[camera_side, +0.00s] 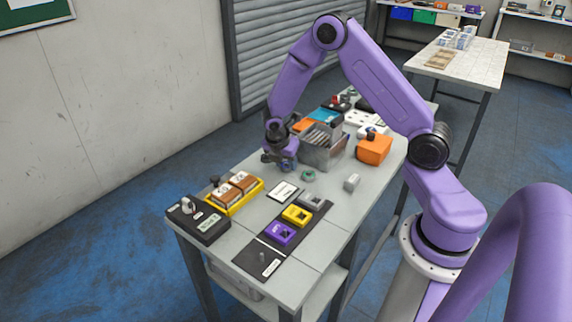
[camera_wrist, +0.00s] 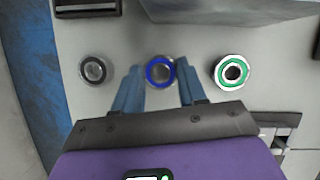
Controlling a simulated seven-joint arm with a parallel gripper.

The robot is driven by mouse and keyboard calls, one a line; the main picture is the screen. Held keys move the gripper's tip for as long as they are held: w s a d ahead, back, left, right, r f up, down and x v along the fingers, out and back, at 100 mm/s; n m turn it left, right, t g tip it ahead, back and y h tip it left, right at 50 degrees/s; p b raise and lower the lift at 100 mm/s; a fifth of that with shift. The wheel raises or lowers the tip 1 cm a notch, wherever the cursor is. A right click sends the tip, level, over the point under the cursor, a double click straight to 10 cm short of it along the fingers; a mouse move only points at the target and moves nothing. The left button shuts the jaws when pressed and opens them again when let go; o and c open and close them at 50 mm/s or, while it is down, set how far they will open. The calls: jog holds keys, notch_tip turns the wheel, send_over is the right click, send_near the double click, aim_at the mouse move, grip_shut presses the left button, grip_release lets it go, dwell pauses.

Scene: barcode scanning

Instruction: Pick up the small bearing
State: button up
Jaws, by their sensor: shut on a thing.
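Three round bearings lie in a row in the wrist view. A grey and black one (camera_wrist: 93,70) is on the left, a blue-ringed one (camera_wrist: 160,72) in the middle, and a green-ringed one (camera_wrist: 232,72) on the right. My gripper (camera_wrist: 160,80) is shut on the blue-ringed bearing, with one blue finger on each side of it. The other two bearings lie outside the fingers. In the side view my gripper (camera_side: 281,161) is low at the table's left edge, and the green-ringed bearing (camera_side: 308,175) lies to its right. I cannot tell whether the held bearing touches the table.
A metal bin (camera_side: 323,156) stands just behind my gripper. An orange box (camera_side: 374,149) is to its right. A yellow tray with brown boxes (camera_side: 236,192), a white card (camera_side: 283,191) and yellow and purple blocks (camera_side: 280,233) lie toward the front. A small grey block (camera_side: 352,182) lies right.

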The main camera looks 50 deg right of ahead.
jog(key=shift+r, duration=0.15)
jog(key=shift+r, duration=0.6)
jog(key=s+a+r, duration=0.4)
jog(key=s+r, duration=0.7)
jog(key=s, duration=0.2)
jog(key=w+a+f+m+g+y, duration=0.2)
jog(key=a+m+g, duration=0.15)
jog(key=m, duration=0.65)
jog(key=w+a+f+m+g+y, duration=0.25)
jog(key=a+m, duration=0.25)
jog(key=m, duration=0.5)
jog(key=s+d+r+n+t+h, duration=0.2)
jog(key=d+n+t, duration=0.1)
jog(key=n, duration=0.7)
jog(key=s+d+r+n+t+h, duration=0.2)
jog(key=d+n, duration=0.4)
jog(key=n, duration=0.4)
jog(key=shift+s+r+t+h, duration=0.35)
jog(key=shift+s+r+t, duration=0.15)
